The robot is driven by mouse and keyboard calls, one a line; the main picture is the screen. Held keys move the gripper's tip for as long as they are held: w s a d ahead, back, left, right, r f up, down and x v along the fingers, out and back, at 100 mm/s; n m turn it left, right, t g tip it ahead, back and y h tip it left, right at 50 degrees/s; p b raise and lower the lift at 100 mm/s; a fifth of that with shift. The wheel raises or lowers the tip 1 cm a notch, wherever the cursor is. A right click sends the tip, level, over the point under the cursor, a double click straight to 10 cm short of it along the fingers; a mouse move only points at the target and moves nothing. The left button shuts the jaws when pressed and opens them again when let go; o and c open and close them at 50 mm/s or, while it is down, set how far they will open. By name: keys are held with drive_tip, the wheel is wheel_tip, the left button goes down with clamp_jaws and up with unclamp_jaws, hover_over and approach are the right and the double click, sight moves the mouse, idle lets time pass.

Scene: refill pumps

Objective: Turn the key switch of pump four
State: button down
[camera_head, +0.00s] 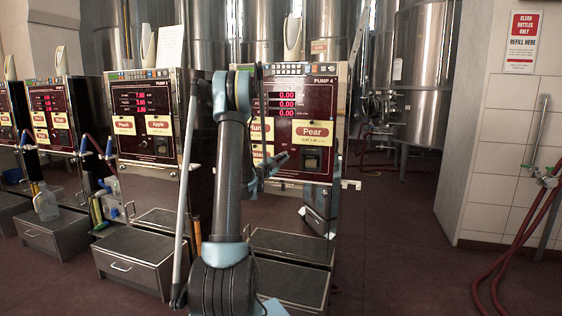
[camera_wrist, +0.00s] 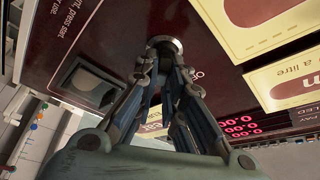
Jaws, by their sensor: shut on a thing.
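Pump four (camera_head: 330,98) stands right of centre in the head view, with a dark red panel, red 0.00 readouts and a yellow Pear label (camera_head: 314,132). My gripper (camera_head: 279,160) is at its panel, left of and below that label. In the wrist view my gripper (camera_wrist: 164,66) has its fingers close together around the round metal key switch (camera_wrist: 165,42). The fingers are shut on it. The key itself is mostly hidden between the fingertips, so its angle cannot be told. In the head view my arm and gripper hide the switch.
A dark square fitting (camera_wrist: 90,87) sits beside the switch in the wrist view. Other pumps (camera_head: 142,100) stand to the left, with grey step boxes (camera_head: 133,262) in front. Steel tanks (camera_head: 415,75) stand behind. Open floor and a red hose (camera_head: 515,235) lie to the right.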

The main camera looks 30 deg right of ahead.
drive_tip(key=shift+f+m, duration=0.1)
drive_tip(key=shift+m, duration=0.5)
drive_tip(key=c, duration=1.7)
unclamp_jaws()
drive_tip(key=v, duration=1.2)
drive_tip(key=shift+w, duration=0.1)
drive_tip(key=shift+a, duration=0.1)
